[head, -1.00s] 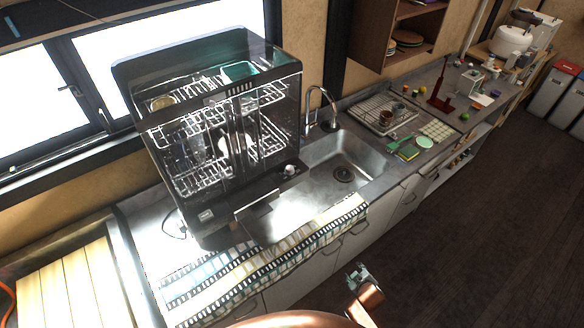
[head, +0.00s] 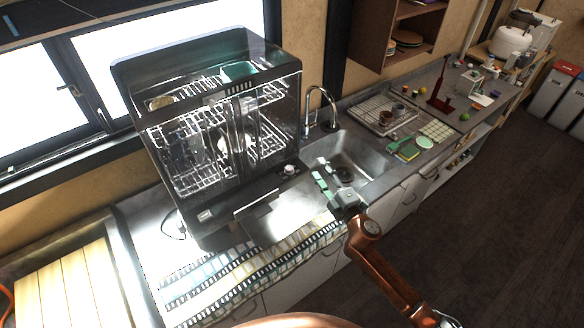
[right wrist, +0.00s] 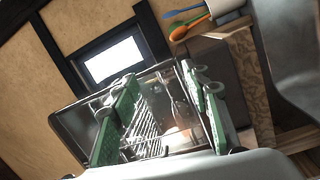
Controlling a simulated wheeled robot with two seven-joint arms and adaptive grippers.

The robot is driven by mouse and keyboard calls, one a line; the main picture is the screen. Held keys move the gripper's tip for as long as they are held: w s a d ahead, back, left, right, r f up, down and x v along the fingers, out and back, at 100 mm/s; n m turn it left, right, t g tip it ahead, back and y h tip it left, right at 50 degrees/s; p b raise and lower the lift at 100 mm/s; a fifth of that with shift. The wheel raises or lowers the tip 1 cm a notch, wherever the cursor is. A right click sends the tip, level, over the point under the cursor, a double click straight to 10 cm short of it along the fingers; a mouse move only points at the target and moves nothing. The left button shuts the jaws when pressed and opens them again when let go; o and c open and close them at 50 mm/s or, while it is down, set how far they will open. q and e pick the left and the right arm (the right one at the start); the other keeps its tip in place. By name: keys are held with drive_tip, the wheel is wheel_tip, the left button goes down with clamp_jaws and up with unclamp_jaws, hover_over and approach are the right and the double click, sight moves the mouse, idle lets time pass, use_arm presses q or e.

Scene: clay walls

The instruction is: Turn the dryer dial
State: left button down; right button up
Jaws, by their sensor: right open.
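The dish dryer (head: 222,130) is a dark, clear-walled cabinet with wire racks and dishes inside, standing on the counter left of the sink. Its dial (head: 289,169) is a small pale round knob at the right end of the dark lower front. My right gripper (head: 324,180) is over the sink's front part, a short way right of the dial and apart from it, with green fingers open and empty. In the right wrist view the dryer (right wrist: 72,120) shows behind and between the spread fingers (right wrist: 160,105); I cannot make out the dial there. My left gripper is out of view.
The sink (head: 372,158) and tap (head: 322,100) lie right of the dryer. A patterned mat (head: 250,268) lies along the counter's front edge. A drying tray (head: 385,112) and sponges (head: 405,150) are further right. The floor at right is clear.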

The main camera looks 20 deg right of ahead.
drive_tip(key=w+a+r+n+g+y, duration=0.1)
drive_tip(key=a+r+n+g+y, duration=0.2)
drive_tip(key=a+r+n+y, duration=0.75)
drive_tip(key=n+g+h, duration=0.8)
drive_tip(key=n+g, duration=0.1)
drive_tip(key=n, duration=0.7)
approach(290, 168)
drive_tip(key=f, duration=0.1)
drive_tip(key=x, duration=0.8)
drive_tip(key=shift+w+a+r, duration=0.2)
drive_tip(key=shift+r, duration=0.05)
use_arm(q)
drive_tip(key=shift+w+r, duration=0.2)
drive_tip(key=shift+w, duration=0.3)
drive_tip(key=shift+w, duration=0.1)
use_arm(e)
drive_tip(key=c, duration=1.2)
